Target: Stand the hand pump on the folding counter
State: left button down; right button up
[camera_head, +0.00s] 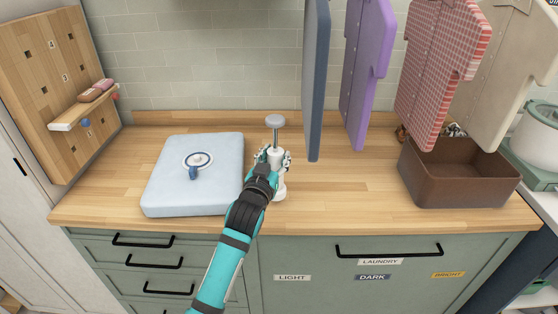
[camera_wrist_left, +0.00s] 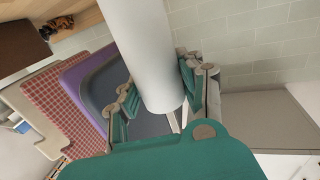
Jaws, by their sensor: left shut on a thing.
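The hand pump (camera_head: 280,187) is a white cylinder with a thin rod and a grey round top (camera_head: 275,121). It is upright over the wooden folding counter (camera_head: 325,200), right of the middle of the left half. My left gripper (camera_head: 273,157) is shut around its body. In the left wrist view the white pump body (camera_wrist_left: 140,45) lies between the fingers of the left gripper (camera_wrist_left: 155,95). The pump's lower end shows beside my wrist; I cannot tell whether it touches the counter. My right gripper is not in view.
A light blue folded pad (camera_head: 170,195) with a small round blue-and-white item (camera_head: 197,160) lies left of the pump. Grey (camera_head: 316,80), purple (camera_head: 368,70) and red checked (camera_head: 435,70) boards hang above the counter. A brown bin (camera_head: 450,185) stands at right. Counter between pump and bin is clear.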

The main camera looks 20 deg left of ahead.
pick_arm(q)
jog(key=shift+w, duration=1.1)
jog(key=shift+w+f, duration=0.1)
jog(key=shift+f, duration=0.1)
notch_tip(320, 180, down, 2)
jog(key=shift+f+p, duration=0.1)
jog(key=shift+p, duration=0.4)
jog(key=shift+f, duration=0.55)
jog(key=c, duration=1.3)
grip_release()
jog(key=shift+f, duration=0.2)
jog(key=o, duration=0.5)
jog(key=shift+r, duration=0.1)
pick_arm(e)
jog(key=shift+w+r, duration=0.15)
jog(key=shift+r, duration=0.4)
